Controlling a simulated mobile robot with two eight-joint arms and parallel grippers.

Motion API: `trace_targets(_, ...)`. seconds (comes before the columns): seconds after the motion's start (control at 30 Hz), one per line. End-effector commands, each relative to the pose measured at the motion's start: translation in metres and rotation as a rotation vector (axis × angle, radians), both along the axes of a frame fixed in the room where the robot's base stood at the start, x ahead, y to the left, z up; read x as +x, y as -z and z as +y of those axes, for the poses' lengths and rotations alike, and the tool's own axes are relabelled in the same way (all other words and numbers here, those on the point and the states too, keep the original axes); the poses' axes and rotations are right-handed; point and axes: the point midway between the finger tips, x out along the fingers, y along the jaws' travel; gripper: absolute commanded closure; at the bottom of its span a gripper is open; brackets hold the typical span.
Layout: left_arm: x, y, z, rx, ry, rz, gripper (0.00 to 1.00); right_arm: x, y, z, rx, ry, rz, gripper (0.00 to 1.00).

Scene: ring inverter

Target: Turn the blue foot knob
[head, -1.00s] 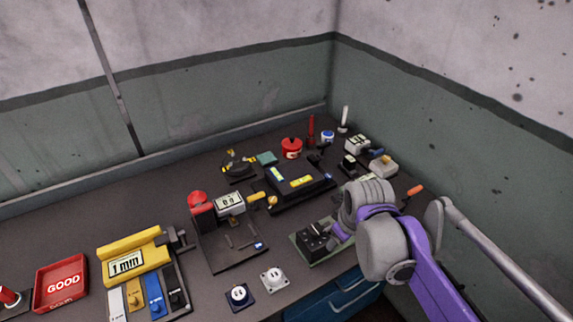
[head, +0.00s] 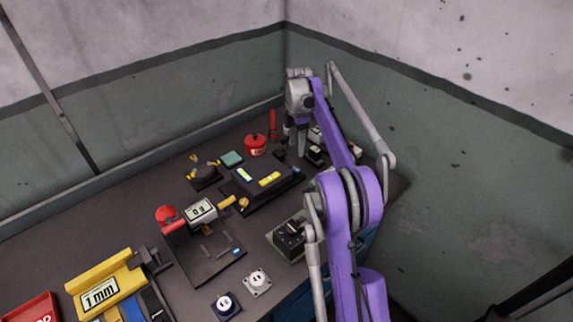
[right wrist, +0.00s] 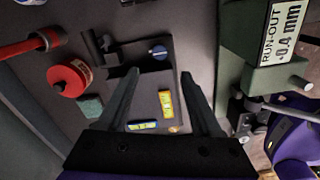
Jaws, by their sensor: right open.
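The blue foot knob (right wrist: 158,52) has a pale slot across its top and sits at one end of the dark levelling plate (right wrist: 152,82). In the right wrist view it lies just beyond the gap between my right fingertips. In the head view the right gripper (head: 297,148) is above the back right of the bench, apart from the knob. My left gripper is out of view.
A red pot (head: 255,145) and a red post (head: 273,124) stand behind the plate. A green run-out block (right wrist: 268,68) is close to my right finger.

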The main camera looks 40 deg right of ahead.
Motion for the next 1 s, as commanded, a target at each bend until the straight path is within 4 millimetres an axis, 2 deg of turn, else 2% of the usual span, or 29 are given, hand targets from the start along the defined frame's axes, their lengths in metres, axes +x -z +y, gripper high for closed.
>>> trace_targets(0.17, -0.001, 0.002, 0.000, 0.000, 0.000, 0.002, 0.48, 0.001, 0.015, -0.003, 0.002, -0.012, 0.004, 0.34)
trace_targets(0.6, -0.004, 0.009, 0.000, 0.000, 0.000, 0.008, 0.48, 0.001, 0.092, -0.002, 0.002, -0.012, 0.003, 0.34)
trace_targets(0.8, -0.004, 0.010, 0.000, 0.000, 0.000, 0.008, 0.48, 0.001, 0.108, -0.002, 0.001, -0.011, 0.002, 0.34)
trace_targets(1.0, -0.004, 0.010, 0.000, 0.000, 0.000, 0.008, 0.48, 0.001, 0.110, -0.002, 0.001, -0.011, 0.002, 0.34)
